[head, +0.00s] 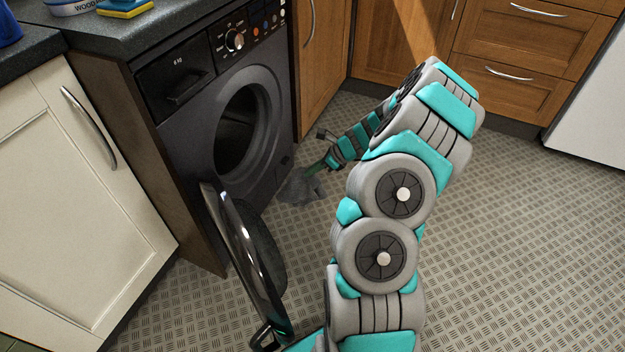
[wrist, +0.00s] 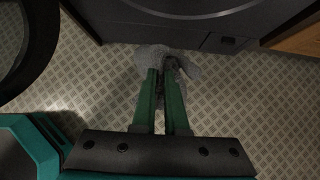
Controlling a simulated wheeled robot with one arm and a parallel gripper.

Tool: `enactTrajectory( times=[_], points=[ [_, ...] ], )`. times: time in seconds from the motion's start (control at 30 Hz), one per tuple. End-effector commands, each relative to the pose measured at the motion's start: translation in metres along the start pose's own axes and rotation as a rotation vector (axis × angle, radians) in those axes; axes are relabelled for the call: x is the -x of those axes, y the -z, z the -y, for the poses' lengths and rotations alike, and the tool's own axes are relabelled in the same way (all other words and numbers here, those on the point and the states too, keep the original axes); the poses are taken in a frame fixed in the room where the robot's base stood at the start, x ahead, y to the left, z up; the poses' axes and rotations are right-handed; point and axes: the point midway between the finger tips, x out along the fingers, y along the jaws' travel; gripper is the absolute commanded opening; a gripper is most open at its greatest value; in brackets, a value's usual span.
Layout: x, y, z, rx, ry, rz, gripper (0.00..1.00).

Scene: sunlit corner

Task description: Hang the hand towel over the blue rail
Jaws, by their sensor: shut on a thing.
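A crumpled grey cloth, which looks like the hand towel (head: 301,188), is low at the foot of the washing machine, on or just above the floor. In the wrist view the grey cloth (wrist: 152,56) bunches around the fingertips. My gripper (head: 313,170) reaches down to it from the right, its green fingers shut on the cloth. In the wrist view my gripper (wrist: 163,74) has its two fingers close together with cloth at their tips. I see no blue rail in either view.
The dark washing machine (head: 190,150) stands at left with its round door (head: 245,255) swung open toward me. A cream cupboard (head: 70,190) is left of it, wooden cupboards (head: 500,75) behind. A white appliance (head: 595,110) stands at right. The patterned floor (head: 530,240) at right is clear.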

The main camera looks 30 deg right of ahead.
Motion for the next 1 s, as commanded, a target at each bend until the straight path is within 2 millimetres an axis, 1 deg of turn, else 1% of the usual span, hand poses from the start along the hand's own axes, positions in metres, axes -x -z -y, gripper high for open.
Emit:
enactTrajectory(
  times=[0.03, 0.1, 1.0],
  points=[
    [0.011, -0.008, 0.001, 0.004, 0.006, 0.001, 0.00],
    [0.023, -0.018, 0.001, 0.004, 0.008, 0.000, 0.00],
    [0.175, -0.149, -0.009, 0.002, 0.007, -0.001, 0.00]
  ],
)
